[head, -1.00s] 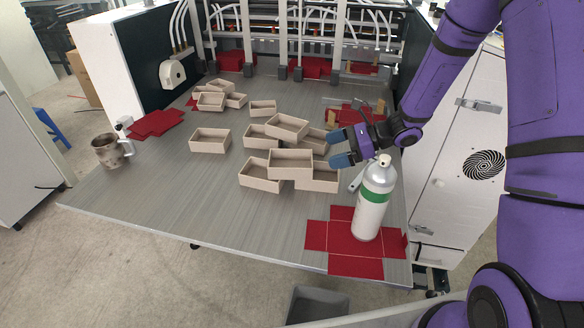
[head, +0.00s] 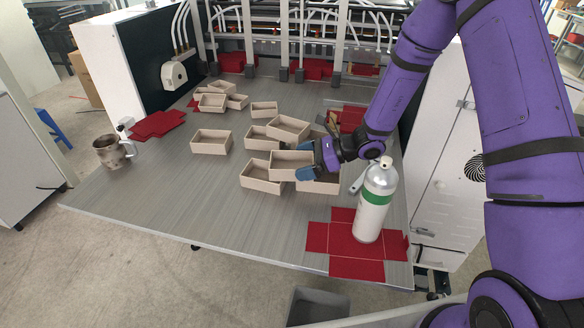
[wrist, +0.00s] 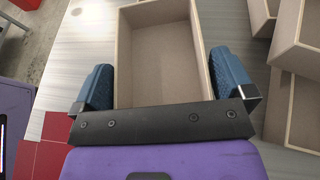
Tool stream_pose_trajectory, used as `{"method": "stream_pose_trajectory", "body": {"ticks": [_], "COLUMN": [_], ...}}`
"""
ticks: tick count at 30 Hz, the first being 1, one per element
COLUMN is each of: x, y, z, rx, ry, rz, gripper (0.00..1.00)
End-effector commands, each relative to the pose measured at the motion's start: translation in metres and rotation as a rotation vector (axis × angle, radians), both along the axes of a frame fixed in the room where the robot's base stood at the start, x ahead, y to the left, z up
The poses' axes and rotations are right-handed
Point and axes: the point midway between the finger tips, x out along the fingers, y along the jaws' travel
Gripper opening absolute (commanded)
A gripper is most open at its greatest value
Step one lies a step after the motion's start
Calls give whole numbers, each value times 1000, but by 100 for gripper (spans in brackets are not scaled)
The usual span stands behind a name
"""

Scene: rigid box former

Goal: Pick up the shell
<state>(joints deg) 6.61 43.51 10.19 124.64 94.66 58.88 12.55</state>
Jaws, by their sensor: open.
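Several open beige box shells lie on the table. The one at my gripper is a shell (head: 288,173) resting on top of other shells at the front of the cluster. My gripper (head: 307,161) is open at its right end. In the wrist view, this shell (wrist: 158,88) lies between the two blue fingers of my gripper (wrist: 163,78), one finger beside each long wall. Whether the fingers touch the walls I cannot tell. The shells beneath it are partly hidden by it and by my gripper.
A white bottle with a green band (head: 373,203) stands on a red flat blank (head: 343,265) just right of the cluster. Other shells (head: 262,178) crowd close by. The table's front left is clear.

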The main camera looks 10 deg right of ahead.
Motion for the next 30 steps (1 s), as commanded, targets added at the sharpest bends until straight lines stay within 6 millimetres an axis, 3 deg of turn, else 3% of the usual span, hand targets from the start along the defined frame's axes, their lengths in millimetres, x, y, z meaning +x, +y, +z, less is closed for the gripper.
{"method": "stream_pose_trajectory", "body": {"ticks": [3,7,8,20,30], "x": [0,0,0,0,0], "y": [0,0,0,-1,-1], "z": [0,0,0,6,54], "rx": [0,0,0,0,-1], "ry": [0,0,0,-1,-4], "rz": [0,0,0,0,0], "gripper": [98,68,67,66,66]}}
